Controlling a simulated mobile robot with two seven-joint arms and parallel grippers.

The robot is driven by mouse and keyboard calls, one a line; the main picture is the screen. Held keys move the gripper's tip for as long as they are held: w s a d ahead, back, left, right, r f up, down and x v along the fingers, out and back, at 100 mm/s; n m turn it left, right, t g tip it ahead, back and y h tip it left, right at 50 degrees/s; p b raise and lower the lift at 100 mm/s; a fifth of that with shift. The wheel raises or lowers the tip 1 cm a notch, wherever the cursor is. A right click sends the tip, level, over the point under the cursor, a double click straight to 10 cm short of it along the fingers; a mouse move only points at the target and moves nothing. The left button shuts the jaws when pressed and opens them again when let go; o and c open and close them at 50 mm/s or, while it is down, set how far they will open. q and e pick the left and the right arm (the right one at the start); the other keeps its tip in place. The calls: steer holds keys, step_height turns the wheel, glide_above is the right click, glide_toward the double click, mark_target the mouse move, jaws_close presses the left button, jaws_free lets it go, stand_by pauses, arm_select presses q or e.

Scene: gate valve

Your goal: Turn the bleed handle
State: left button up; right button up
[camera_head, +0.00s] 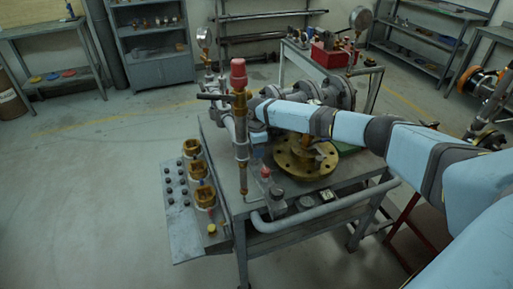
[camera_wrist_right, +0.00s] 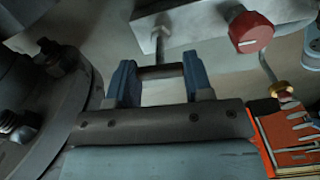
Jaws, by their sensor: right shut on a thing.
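My right arm reaches in from the right in the head view, and its gripper (camera_head: 254,107) is beside the upright pipe with the red cap (camera_head: 238,72). In the right wrist view my right gripper (camera_wrist_right: 160,75) has its two blue fingers at the two ends of a short dark bar (camera_wrist_right: 160,71), shut on it. The bar looks like the bleed handle; a thin metal stem (camera_wrist_right: 161,42) shows just beyond it, below a grey metal block (camera_wrist_right: 195,22). I cannot make out this bar at the gripper in the head view. My left gripper is not in view.
A red knob (camera_wrist_right: 250,32) sits on the block near the fingers. A large bolted flange (camera_wrist_right: 60,100) is close on the left in the wrist view. A brass flange (camera_head: 288,165) lies on the bench under my arm. The floor at left is clear.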

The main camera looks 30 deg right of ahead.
steer(key=shift+r+m+p, duration=0.2)
steer(key=shift+m+p, duration=0.8)
steer(key=shift+p, duration=0.3)
steer(key=m+p, duration=0.4)
steer(key=shift+m, duration=0.3)
steer(key=shift+m+p, duration=0.75)
steer(key=shift+m, duration=0.15)
steer(key=shift+a+m+p, duration=0.1)
steer(key=shift+m+p, duration=0.6)
steer(key=shift+m, duration=0.2)
steer(key=m+p, duration=0.1)
steer(key=m, duration=0.1)
steer(key=shift+m+p, duration=0.3)
steer(key=shift+p, duration=0.05)
steer(key=shift+f+m+p, duration=0.15)
steer(key=shift+m+p, duration=0.8)
steer(key=shift+m, duration=0.95)
